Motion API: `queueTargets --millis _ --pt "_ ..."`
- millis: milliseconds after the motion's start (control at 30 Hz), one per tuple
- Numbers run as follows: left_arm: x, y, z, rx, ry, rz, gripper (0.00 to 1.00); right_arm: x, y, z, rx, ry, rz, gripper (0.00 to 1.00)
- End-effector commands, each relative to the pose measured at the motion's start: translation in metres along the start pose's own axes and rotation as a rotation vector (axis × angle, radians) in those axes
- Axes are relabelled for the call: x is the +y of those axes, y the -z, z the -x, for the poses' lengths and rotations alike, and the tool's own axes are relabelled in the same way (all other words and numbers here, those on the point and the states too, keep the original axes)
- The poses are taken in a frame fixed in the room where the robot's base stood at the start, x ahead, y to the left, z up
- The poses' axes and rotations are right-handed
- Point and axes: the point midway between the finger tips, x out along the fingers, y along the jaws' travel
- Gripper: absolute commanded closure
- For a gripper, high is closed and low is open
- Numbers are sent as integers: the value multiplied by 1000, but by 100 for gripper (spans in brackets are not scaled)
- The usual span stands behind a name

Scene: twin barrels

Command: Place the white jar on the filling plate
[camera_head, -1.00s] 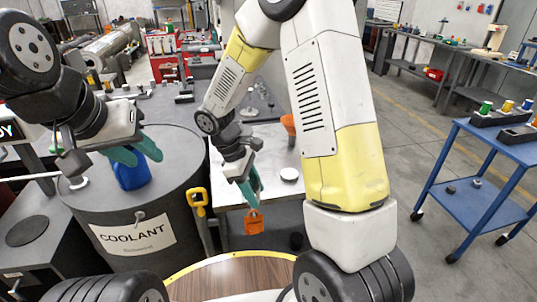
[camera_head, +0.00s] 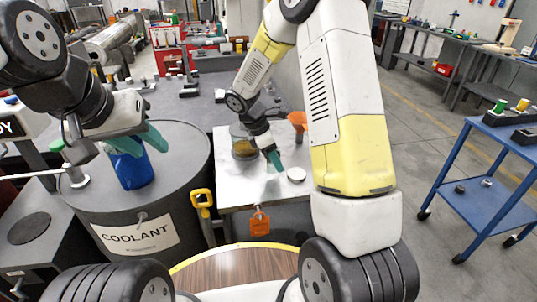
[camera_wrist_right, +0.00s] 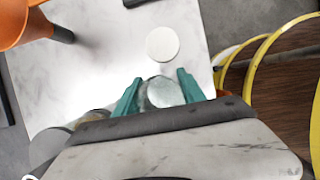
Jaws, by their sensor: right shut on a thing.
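In the right wrist view my right gripper (camera_wrist_right: 160,94) is shut on the white jar (camera_wrist_right: 162,92), a pale round thing between its teal fingers. In the head view this gripper (camera_head: 274,160) is over the light metal table; the jar is hard to make out there. A flat white disc, apparently the filling plate (camera_head: 296,174), lies on the table to the right of the fingertips. It also shows bare just ahead of the jar in the wrist view (camera_wrist_right: 162,44). My left gripper (camera_head: 140,141) has its fingers apart at the top of a blue container (camera_head: 132,170).
The metal table (camera_head: 240,193) also carries a glass jar with amber contents (camera_head: 244,148) and an orange funnel (camera_head: 298,121). An orange tag (camera_head: 260,223) hangs at its front edge. The coolant barrel (camera_head: 190,180) stands to the left, a blue cart (camera_head: 480,175) to the right.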

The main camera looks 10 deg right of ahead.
Motion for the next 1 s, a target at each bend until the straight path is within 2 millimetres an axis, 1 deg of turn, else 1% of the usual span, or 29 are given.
queueTargets --millis 133,300,367,700,733,833,1000 --pt "0 0 0 0 0 0 64 2 1 -7 0 2 1 96" --pt "0 0 0 0 0 0 64 2 10 -29 0 3 2 96" --pt "0 0 0 0 0 0 64 2 12 -33 -1 2 1 96" --pt "0 0 0 0 0 0 64 2 13 -36 0 1 0 96" --pt "0 0 0 0 0 0 64 2 14 -36 0 1 -1 51" --pt "0 0 0 0 0 0 64 2 13 -36 1 1 -1 31" --pt "0 0 0 0 0 0 64 2 13 -36 0 1 -1 31"
